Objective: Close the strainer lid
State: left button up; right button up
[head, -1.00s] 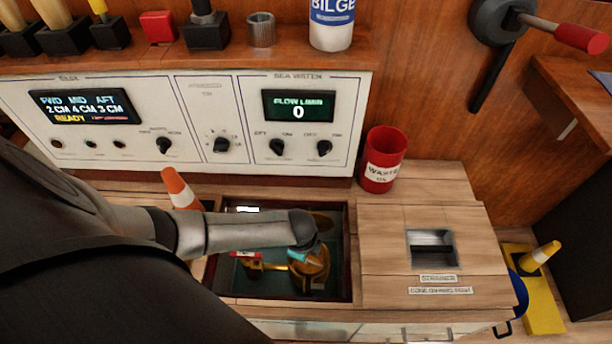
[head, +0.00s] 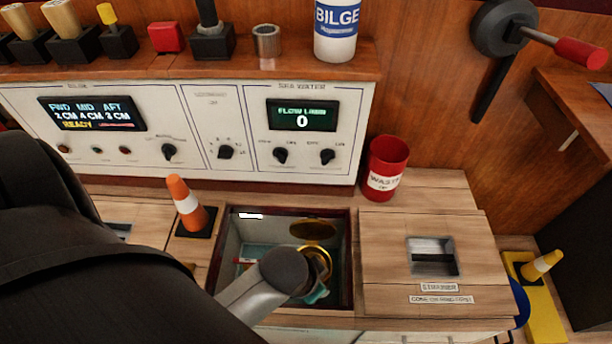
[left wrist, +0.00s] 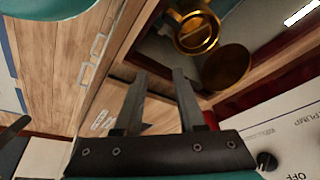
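The brass strainer (head: 322,260) sits in the open square well, with its round mouth uncovered. A round brass disc, the strainer lid (head: 315,229), stands open just behind the mouth. In the left wrist view the strainer (left wrist: 196,32) is at the top, with the lid (left wrist: 227,68) beside it. My left arm reaches over the front of the well and hides part of the strainer in the head view. My left gripper (left wrist: 160,75) is open and empty, its two fingers apart, with lid and strainer beyond the fingertips. My right gripper is out of view.
The well's wooden rim (head: 354,262) surrounds the strainer. A wooden panel (head: 385,275) with a recessed handle and a strainer label lies right of the well. An orange cone (head: 187,203) stands left, a red waste can (head: 384,168) behind right. The control panel (head: 235,105) rises behind.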

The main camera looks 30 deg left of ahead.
aim_at(312, 228)
jog(key=k+j+u, duration=0.55)
jog(key=i+l, duration=0.25)
jog(key=i+l+u, duration=0.1)
jog(key=i+l, duration=0.15)
jog(key=l, duration=0.15)
